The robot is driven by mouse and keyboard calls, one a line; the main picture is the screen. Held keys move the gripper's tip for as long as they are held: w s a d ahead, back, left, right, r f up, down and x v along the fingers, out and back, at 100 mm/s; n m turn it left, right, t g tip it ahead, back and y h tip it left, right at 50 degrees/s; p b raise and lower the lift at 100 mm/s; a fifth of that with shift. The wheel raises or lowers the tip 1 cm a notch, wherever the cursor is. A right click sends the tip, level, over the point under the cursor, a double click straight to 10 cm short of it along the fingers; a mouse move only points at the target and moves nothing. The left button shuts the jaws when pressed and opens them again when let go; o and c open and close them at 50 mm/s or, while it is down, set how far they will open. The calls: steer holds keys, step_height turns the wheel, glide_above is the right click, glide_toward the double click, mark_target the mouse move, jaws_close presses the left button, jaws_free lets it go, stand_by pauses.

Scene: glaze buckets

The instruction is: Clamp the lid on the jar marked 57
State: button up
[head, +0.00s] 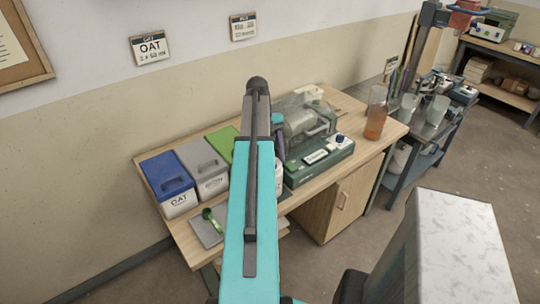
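No marking 57 can be read on anything in view. A pale, jar-like cylinder (299,122) lies in the green and grey machine (318,160) on the wooden table, partly under a clear cover. I cannot tell whether it is a jar, or see a separate lid or clamp. My turquoise and dark arm rises through the middle of the view and hides the machine's left side. My gripper does not show.
Blue (168,180), grey (203,165) and green-lidded (221,140) bins stand at the table's left. A green scoop (212,218) lies on a grey mat. A blue cart (416,158) holds glassware.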

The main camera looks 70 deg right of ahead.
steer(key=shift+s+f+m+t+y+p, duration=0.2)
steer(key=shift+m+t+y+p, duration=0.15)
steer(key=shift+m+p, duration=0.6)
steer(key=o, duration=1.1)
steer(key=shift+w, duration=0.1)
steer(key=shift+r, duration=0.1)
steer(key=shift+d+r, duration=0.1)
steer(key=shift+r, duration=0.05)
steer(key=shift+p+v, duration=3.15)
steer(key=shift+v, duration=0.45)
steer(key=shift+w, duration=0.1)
